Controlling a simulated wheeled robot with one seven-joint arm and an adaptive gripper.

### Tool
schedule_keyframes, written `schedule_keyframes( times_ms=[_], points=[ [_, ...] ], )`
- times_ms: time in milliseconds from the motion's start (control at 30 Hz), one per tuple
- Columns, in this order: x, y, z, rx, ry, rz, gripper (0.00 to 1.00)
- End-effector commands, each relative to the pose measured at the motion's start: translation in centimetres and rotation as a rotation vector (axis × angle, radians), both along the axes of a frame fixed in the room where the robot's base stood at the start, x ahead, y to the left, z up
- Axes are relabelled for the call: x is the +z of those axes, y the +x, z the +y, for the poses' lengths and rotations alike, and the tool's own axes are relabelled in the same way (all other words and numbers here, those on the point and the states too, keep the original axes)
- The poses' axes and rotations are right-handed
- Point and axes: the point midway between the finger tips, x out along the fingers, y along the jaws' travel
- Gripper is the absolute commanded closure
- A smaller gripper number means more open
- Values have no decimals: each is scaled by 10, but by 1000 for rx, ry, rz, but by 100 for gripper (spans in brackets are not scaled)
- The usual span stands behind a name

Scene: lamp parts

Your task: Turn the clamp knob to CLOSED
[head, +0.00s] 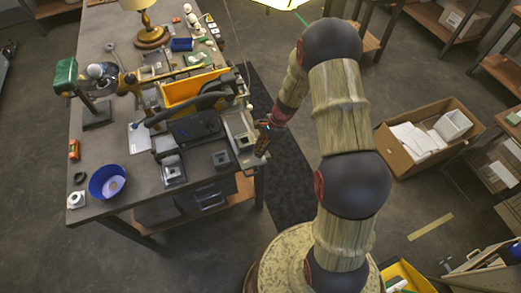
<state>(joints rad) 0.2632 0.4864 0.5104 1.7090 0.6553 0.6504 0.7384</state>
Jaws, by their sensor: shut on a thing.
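My gripper (261,141) is at the right edge of the workbench, against the right side of a light grey fixture (240,129). It is shut on a small part at that edge, which I take to be the clamp knob. The fingers hide most of this part. No CLOSED marking can be read at this size, and the knob's angle cannot be told.
The dark workbench (125,187) carries a machine with a yellow tray (190,92), a blue bowl (108,182), a lamp (150,30) and several small metal blocks. A cardboard box (405,165) stands on the floor at right. A dark mat (288,185) lies beside the bench.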

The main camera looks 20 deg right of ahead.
Motion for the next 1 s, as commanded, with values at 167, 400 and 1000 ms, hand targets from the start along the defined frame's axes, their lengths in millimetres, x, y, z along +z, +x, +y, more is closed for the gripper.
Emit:
schedule_keyframes(
  times_ms=[167, 400, 1000],
  points=[
    [0, 1, 0, 14, 0, 0, 100],
    [0, 1, 0, 114, 0, 1, 100],
    [-1, 5, 2, 653, 0, 1, 100]
  ],
)
